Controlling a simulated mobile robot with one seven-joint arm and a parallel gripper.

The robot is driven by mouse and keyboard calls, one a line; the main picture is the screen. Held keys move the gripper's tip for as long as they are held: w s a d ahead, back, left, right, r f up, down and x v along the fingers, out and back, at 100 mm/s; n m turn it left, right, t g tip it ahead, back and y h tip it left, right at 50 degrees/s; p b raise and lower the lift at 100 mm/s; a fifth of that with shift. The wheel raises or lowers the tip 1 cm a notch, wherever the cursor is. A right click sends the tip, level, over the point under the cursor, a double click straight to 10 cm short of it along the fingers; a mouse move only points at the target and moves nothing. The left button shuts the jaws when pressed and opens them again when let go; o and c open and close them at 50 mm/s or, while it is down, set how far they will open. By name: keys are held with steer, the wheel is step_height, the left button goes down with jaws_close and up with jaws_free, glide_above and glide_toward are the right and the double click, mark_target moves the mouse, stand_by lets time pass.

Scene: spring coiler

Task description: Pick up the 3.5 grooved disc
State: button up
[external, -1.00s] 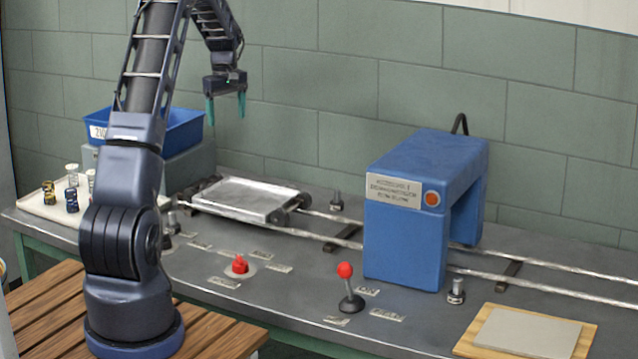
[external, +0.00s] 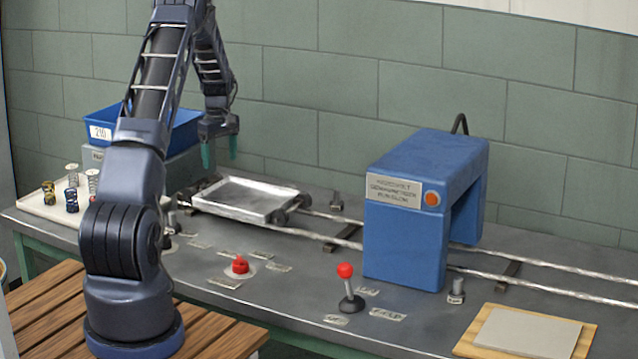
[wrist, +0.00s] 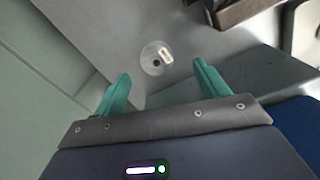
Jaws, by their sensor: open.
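A round grey disc (wrist: 156,58) with a dark centre hole and a small pale label lies flat on a grey surface in the wrist view. The label is too small to read, so I cannot confirm 3.5. My gripper (wrist: 161,72) is open, its teal fingers pointing toward the disc, which appears just beyond and between the fingertips. In the external view my gripper (external: 219,152) hangs fingers-down above the bench near the back wall, behind the metal tray cart. I cannot make out the disc in that view.
The metal tray cart (external: 243,201) sits on rails just in front of my gripper. A blue bin (external: 185,130) stands to its left. A blue machine (external: 400,235) straddles the rails to the right. Springs stand on a pale tray (external: 40,208) at the far left.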

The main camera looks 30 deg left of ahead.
mark_target(221, 175)
steer(key=shift+w+a+f, duration=0.1)
steer(key=shift+w+f, duration=0.1)
steer(key=shift+f, duration=1.1)
steer(key=shift+w+a+f, duration=0.1)
steer(key=shift+w+f, duration=0.1)
steer(key=shift+f, duration=1.1)
steer(key=c, duration=1.2)
